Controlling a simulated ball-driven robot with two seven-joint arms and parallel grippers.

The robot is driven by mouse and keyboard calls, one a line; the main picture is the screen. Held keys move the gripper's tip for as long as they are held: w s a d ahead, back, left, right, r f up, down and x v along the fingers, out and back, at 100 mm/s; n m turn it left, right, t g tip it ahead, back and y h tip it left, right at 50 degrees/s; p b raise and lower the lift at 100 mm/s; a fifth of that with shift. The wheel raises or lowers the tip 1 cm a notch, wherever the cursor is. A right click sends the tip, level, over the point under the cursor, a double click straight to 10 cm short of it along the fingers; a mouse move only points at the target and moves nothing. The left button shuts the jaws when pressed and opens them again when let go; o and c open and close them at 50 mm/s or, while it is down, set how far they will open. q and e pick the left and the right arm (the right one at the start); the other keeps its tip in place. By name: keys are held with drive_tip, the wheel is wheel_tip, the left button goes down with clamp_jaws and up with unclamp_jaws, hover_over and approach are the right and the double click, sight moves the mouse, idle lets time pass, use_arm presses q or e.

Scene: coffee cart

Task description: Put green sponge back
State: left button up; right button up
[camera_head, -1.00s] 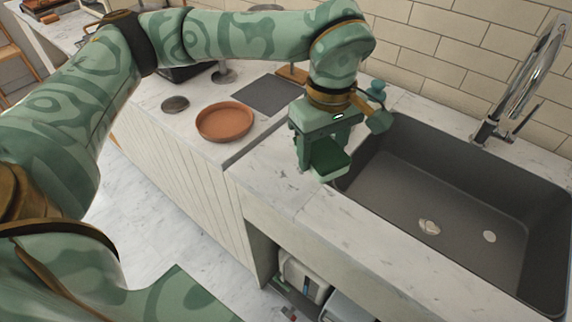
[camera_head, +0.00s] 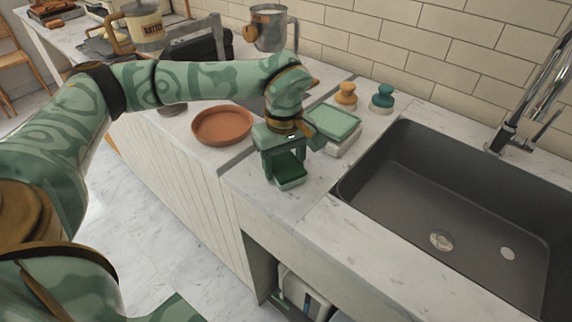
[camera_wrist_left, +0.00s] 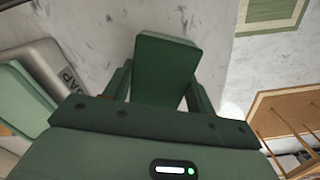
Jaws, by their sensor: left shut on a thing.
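A dark green sponge (camera_head: 290,172) is held low over the white counter in front of the sink's left end. My left gripper (camera_head: 284,162) is shut on it. In the left wrist view the sponge (camera_wrist_left: 165,70) sticks out between the two fingers (camera_wrist_left: 160,90). A pale grey holder (camera_head: 345,144) with a lighter green block (camera_head: 336,121) on it stands just behind and to the right of the gripper. This holder also shows at the left of the wrist view (camera_wrist_left: 62,66), with dark lettering, partly cut off. My right gripper is not in view.
The grey sink (camera_head: 440,200) lies to the right, with its tap (camera_head: 525,95) behind. A terracotta dish (camera_head: 222,125) is to the left. Orange (camera_head: 346,96) and teal (camera_head: 382,99) knobbed items stand behind the holder. The counter's front edge is close.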

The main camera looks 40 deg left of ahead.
sight(284, 163)
use_arm(q)
drive_tip(key=shift+r, duration=0.1)
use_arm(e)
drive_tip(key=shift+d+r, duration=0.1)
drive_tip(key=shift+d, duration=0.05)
use_arm(q)
drive_tip(key=o, duration=1)
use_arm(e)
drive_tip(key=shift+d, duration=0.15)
use_arm(q)
drive_tip(key=shift+o, duration=0.2)
wheel_tip(284, 163, up, 12)
drive_tip(key=p, duration=0.4)
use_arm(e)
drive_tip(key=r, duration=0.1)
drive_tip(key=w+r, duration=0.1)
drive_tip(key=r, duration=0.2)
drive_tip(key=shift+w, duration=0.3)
